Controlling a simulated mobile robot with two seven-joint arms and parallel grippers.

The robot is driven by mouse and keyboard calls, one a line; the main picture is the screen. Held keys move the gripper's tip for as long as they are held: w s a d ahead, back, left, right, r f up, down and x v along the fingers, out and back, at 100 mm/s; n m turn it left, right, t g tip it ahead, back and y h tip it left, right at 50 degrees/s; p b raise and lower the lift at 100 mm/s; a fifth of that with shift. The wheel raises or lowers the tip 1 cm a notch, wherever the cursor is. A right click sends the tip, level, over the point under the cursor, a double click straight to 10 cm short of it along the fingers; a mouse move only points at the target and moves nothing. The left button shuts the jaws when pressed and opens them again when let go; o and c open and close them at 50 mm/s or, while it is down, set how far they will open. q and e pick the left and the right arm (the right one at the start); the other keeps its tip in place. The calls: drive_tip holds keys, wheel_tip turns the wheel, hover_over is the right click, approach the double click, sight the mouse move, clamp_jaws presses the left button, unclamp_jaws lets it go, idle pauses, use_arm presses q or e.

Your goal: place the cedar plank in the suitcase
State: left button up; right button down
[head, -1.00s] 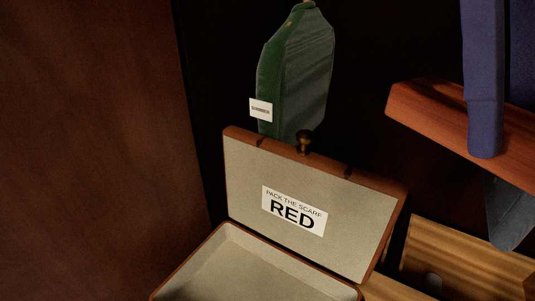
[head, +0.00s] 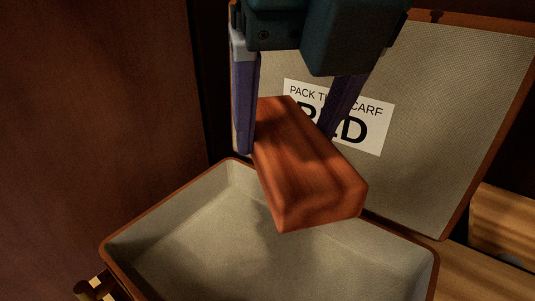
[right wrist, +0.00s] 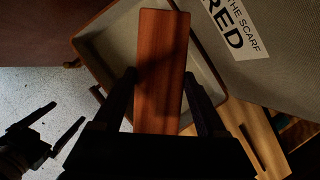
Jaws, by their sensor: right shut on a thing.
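The cedar plank (head: 305,160) is a reddish-brown block. My right gripper (head: 287,143) is shut on it, with one finger along each side. The plank hangs tilted above the open suitcase (head: 150,212), its near end lower in the head view. The suitcase has a pale lining and a brown rim, and its visible floor looks empty. In the right wrist view, the plank (right wrist: 161,70) covers part of the suitcase interior. My left gripper (right wrist: 67,112) shows at the lower left there, its fingers apart and empty, away from the suitcase.
The raised lid (head: 440,90) stands behind the plank, with a white label (head: 370,128) reading "PACK THE SCARF RED", partly hidden by my right gripper. A dark brown panel (head: 90,100) rises at the left. Light wooden surfaces (head: 500,220) lie at the right.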

sight(263, 277)
drive_tip(key=f+n+b, duration=0.1)
drive_tip(key=a+f+n+y, duration=0.1)
drive_tip(key=n, duration=0.1)
drive_tip(key=shift+w+a+f+b, duration=0.1)
drive_tip(key=shift+a+f+b, duration=0.05)
drive_tip(key=shift+a+b, duration=0.15)
drive_tip(key=shift+n, duration=0.3)
wheel_tip(263, 277, down, 20)
drive_tip(key=b, duration=0.8)
use_arm(q)
wheel_tip(263, 277, down, 11)
drive_tip(key=shift+w+r, duration=0.1)
use_arm(e)
unclamp_jaws()
drive_tip(key=shift+g, duration=0.3)
use_arm(q)
wheel_tip(263, 277, up, 6)
drive_tip(key=p, duration=0.5)
drive_tip(key=shift+f, duration=0.2)
use_arm(e)
drive_tip(key=v, duration=1.2)
drive_tip(key=shift+d, duration=0.15)
